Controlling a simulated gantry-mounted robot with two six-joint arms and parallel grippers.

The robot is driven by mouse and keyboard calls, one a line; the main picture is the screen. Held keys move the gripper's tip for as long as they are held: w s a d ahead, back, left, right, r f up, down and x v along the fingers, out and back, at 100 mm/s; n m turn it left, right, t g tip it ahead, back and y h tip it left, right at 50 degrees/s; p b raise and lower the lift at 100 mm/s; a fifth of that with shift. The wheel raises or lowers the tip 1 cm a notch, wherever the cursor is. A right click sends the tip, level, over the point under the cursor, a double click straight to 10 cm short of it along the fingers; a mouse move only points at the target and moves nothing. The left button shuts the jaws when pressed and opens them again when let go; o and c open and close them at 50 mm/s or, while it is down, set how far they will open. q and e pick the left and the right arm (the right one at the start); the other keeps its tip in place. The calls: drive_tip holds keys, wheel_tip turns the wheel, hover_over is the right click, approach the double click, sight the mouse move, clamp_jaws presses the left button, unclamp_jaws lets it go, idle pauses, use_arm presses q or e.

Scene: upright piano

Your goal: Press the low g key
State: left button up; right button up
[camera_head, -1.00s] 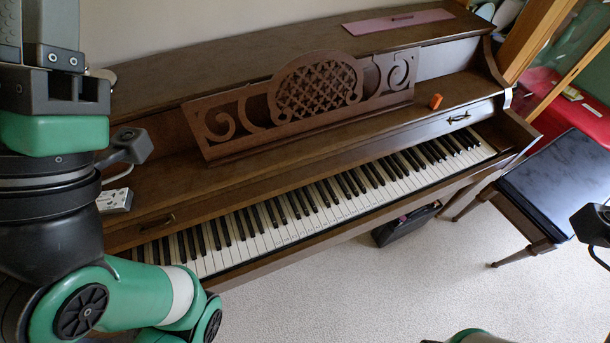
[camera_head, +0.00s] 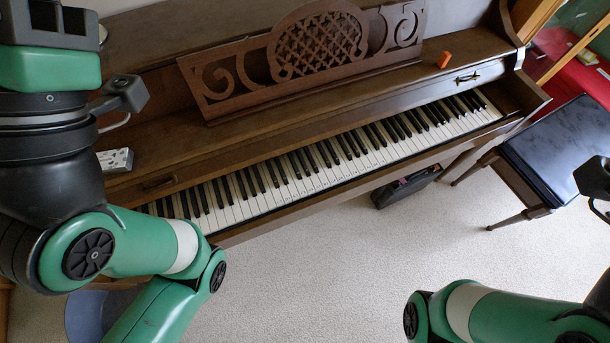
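The upright piano's keyboard (camera_head: 325,168) runs across the view from lower left to upper right, with its key lid open. Its low end (camera_head: 205,205) is at the left, partly hidden behind my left arm. I cannot tell the low g key apart from its neighbours at this size. My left arm's green links are in front of the piano's left end and lead out of the bottom edge; its gripper is out of view. My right arm enters at the bottom right, over the carpet and apart from the piano; its gripper is out of view.
A carved music stand (camera_head: 318,50) rises above the keys. A small orange object (camera_head: 444,60) and a white patterned block (camera_head: 116,160) lie on the piano. A dark bag (camera_head: 405,187) is on the carpet below. A black-topped bench (camera_head: 560,150) stands at right. The carpet (camera_head: 330,270) in front is clear.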

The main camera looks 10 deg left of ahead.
use_arm(q)
clamp_jaws()
idle(1.4)
